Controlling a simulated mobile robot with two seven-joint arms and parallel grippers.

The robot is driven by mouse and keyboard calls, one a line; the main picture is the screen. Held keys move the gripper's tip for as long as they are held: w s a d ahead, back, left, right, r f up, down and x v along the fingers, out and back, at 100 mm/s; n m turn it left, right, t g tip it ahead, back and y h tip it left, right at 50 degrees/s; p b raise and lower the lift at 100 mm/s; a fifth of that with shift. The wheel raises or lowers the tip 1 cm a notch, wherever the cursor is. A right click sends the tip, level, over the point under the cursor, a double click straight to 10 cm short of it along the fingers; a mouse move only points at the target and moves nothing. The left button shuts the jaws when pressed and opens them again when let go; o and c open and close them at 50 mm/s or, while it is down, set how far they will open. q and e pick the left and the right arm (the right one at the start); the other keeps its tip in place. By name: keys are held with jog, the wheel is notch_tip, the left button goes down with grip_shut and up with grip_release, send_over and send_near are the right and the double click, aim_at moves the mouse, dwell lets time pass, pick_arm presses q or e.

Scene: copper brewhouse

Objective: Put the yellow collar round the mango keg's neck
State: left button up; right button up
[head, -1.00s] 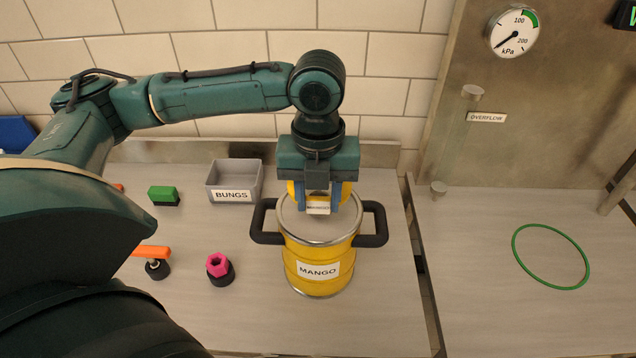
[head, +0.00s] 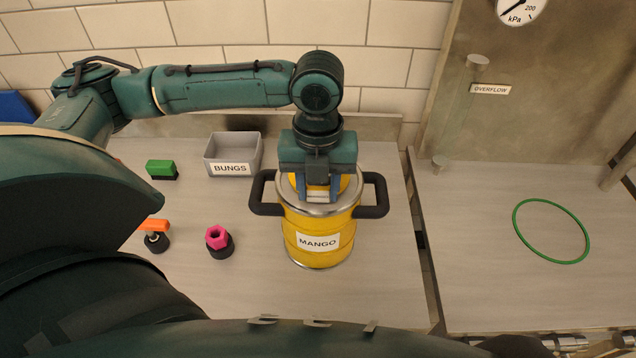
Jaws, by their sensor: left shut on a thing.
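The mango keg (head: 318,255) is a yellow drum with a MANGO label, a metal top rim and a black handle on each side. It stands upright on the counter. My left gripper (head: 318,194) points down over the keg's top. It is shut on the yellow collar (head: 351,184), which shows in small parts to either side of the fingers. The gripper hides most of the collar and the keg's neck. I cannot tell whether the collar is around the neck or just above it. My right gripper cannot be made out.
A grey BUNGS box (head: 233,151) stands behind left of the keg. A green block (head: 161,168), an orange-handled piece (head: 154,227) and a pink-topped piece (head: 218,239) lie to the left. A green ring (head: 551,231) lies on the right counter, otherwise mostly clear there.

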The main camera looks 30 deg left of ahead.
pick_arm(q)
jog(key=shift+f, duration=0.4)
jog(key=o, duration=1)
jog(key=shift+r, duration=0.15)
notch_tip(320, 180, up, 13)
jog(key=shift+p, duration=0.3)
jog(key=shift+d, duration=0.1)
